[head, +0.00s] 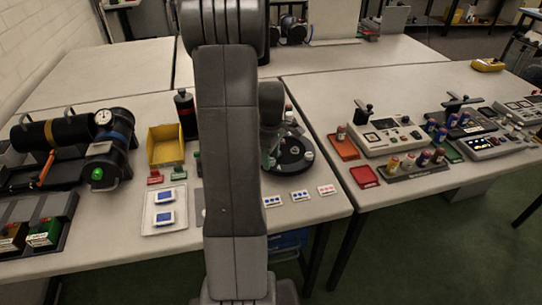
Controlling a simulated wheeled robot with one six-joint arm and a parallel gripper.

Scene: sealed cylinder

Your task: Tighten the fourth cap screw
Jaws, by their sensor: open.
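A round black piece (293,157) with small pale and dark knobs on it lies on the table, just right of my arm. It may be the cylinder's end with its cap screws, but the screws are too small to tell apart. My arm stands upright in the middle and covers part of this piece. A wrist part of mine shows behind the arm, beside the round piece. My gripper's fingers are hidden, so their contact with any screw cannot be seen.
A black cylinder with a gauge (103,118) lies at the left. A yellow bin (165,145) and a white tray (150,222) stand left of my arm. Small cards (300,195) lie near the front edge. Consoles (388,136) and a red tray (364,176) fill the right table.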

